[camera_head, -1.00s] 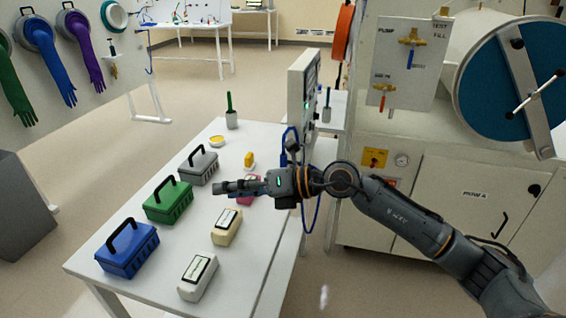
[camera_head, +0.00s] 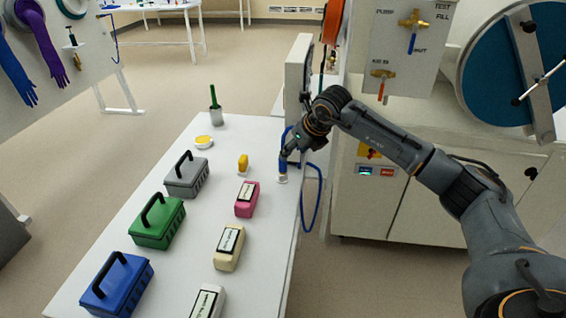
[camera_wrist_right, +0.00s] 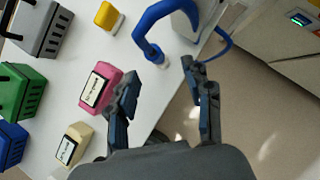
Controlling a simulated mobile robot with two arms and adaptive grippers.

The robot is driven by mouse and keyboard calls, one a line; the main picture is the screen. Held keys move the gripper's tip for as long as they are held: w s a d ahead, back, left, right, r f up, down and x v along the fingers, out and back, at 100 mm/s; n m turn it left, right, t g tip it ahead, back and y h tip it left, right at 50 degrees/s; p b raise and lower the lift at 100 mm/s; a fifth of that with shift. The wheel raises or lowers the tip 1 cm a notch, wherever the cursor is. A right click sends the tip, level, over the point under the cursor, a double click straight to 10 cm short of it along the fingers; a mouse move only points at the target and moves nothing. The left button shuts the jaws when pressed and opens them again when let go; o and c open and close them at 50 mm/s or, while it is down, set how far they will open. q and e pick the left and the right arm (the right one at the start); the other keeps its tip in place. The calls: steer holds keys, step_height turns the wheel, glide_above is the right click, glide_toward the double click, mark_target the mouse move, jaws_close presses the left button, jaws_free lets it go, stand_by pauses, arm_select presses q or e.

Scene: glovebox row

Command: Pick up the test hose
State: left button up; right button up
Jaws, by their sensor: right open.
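The blue test hose (camera_head: 311,206) loops off the table's right edge beside the grey-white upright unit. In the right wrist view the hose (camera_wrist_right: 144,28) curves down to an end at a small white holder (camera_wrist_right: 160,63) on the tabletop. My right gripper (camera_head: 288,154) points down over this end in the head view and partly hides it. In the right wrist view my right gripper (camera_wrist_right: 158,78) has its two fingers apart, with nothing between them. The hose end lies just beyond the fingertips. My left gripper is not in view.
The white table (camera_head: 140,210) holds a blue box (camera_head: 117,285), a green box (camera_head: 157,225), a grey box (camera_head: 186,178) and several small blocks. A pink block (camera_head: 247,198) and a yellow block (camera_head: 243,165) stand near the hose. A panel with valves (camera_head: 410,45) stands behind my arm.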

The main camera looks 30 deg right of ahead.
mark_target(283, 165)
steer(key=p+x, duration=0.1)
steer(key=x, duration=0.1)
steer(key=a+x, duration=0.1)
steer(key=x, duration=0.1)
steer(key=shift+w+f+p, duration=0.15)
steer(key=shift+w+p, duration=0.2)
steer(key=shift+w, duration=0.1)
steer(key=shift+x, duration=1.35)
steer(key=c, duration=1)
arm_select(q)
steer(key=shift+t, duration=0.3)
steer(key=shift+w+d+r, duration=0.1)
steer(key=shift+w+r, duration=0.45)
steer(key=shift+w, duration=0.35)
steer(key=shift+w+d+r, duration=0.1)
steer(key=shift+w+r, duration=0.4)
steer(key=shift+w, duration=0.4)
arm_select(e)
jaws_close()
